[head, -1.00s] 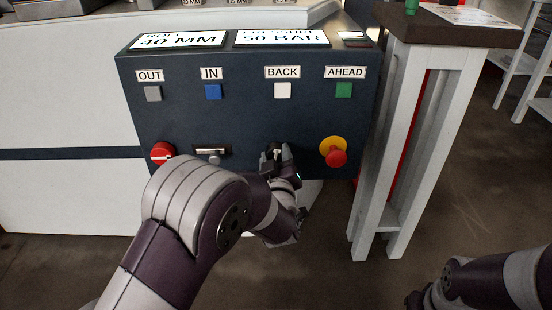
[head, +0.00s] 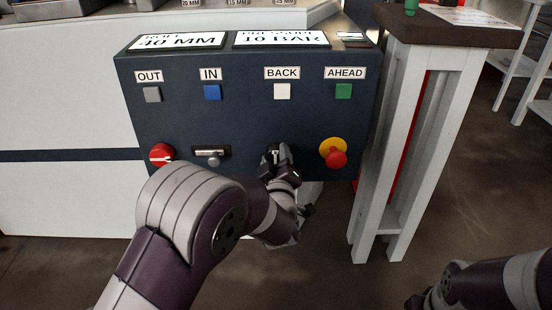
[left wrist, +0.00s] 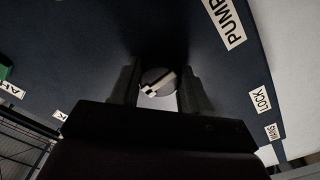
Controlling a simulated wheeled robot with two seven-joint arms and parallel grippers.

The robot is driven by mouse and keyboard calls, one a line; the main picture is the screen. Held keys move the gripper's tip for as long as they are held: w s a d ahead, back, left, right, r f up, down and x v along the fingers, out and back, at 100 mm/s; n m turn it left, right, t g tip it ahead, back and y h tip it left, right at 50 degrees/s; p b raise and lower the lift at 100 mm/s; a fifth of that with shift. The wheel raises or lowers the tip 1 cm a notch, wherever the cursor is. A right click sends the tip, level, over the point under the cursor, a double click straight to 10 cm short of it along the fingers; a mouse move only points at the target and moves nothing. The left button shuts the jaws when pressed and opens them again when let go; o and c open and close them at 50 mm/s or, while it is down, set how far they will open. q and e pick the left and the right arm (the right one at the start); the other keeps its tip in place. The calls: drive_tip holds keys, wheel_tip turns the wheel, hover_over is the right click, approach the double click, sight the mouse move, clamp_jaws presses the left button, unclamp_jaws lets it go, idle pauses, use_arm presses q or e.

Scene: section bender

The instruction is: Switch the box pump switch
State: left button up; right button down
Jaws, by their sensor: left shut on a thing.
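The box (head: 245,120) is a dark blue control panel in the head view. Its pump switch is a round light knob with a dark-edged grip bar, seen in the left wrist view (left wrist: 158,80) near the PUMP label (left wrist: 224,22). In the head view the left gripper (head: 277,156) is at the lower middle of the panel, partly hiding the switch. In the left wrist view its two dark fingers stand on either side of the knob, shut on it. The right arm shows at the bottom right; its gripper is out of view.
A red switch (head: 161,155) and a lock (head: 212,155) are left of the left gripper. A red emergency button (head: 335,157) on yellow is close on its right. Coloured buttons, including a white one (head: 282,91), are above. A white-legged table (head: 455,90) stands right.

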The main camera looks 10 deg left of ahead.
use_arm(q)
drive_tip(key=o, duration=1.1)
drive_tip(key=shift+c, duration=0.2)
drive_tip(key=shift+s, duration=0.2)
drive_tip(key=p+v, duration=0.6)
drive_tip(key=v, duration=0.6)
drive_tip(key=shift+s, duration=0.2)
drive_tip(key=shift+d, duration=0.1)
